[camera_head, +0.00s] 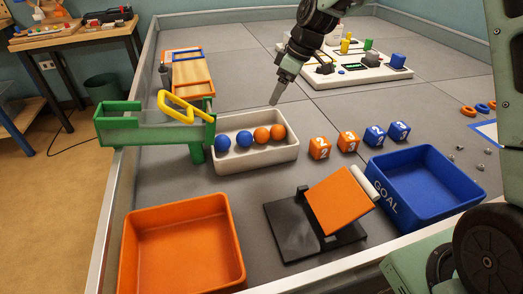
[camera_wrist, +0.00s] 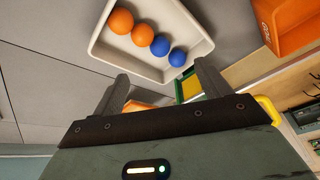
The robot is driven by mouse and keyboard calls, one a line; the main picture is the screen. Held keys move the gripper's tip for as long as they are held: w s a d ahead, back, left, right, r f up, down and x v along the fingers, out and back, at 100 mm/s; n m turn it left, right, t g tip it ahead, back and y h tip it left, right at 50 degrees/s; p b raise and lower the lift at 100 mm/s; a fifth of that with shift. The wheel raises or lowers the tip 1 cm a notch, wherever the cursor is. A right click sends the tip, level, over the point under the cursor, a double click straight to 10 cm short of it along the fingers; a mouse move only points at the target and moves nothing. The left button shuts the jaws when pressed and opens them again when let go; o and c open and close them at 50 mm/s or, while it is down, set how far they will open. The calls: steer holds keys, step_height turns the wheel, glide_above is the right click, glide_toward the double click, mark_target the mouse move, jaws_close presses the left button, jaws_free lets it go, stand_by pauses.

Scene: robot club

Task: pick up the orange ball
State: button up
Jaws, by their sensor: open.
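Two orange balls lie side by side in the right half of a white tray (camera_head: 272,156); one orange ball (camera_head: 278,132) is at the end of the row, the other orange ball (camera_head: 262,135) beside it. Two blue balls (camera_head: 233,141) fill the left part of the row. In the wrist view the outer orange ball (camera_wrist: 121,21) and inner orange ball (camera_wrist: 142,35) show in the tray (camera_wrist: 179,73). My gripper (camera_head: 274,101) is above and behind the tray's far edge, fingers pointing down. In the wrist view my gripper (camera_wrist: 163,80) is open, with nothing between its fingers.
A green chute (camera_head: 150,128) with a yellow frame stands left of the tray. Orange cubes (camera_head: 319,148) and blue cubes (camera_head: 375,135) sit to the right. An orange bin (camera_head: 182,243), a tilted orange plate (camera_head: 340,200) and a blue GOAL bin (camera_head: 425,185) are nearer.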

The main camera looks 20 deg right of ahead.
mark_target(266, 130)
steer(key=w+d+b+x, duration=0.1)
steer(key=x, duration=0.5)
steer(key=d+b+x, duration=0.1)
steer(key=x, duration=0.5)
steer(key=w+d+b+x, duration=0.1)
steer(key=x, duration=0.6)
steer(key=shift+w+d+f, duration=0.2)
steer(key=shift+w+f, duration=0.15)
steer(key=shift+f, duration=0.15)
steer(key=c, duration=1)
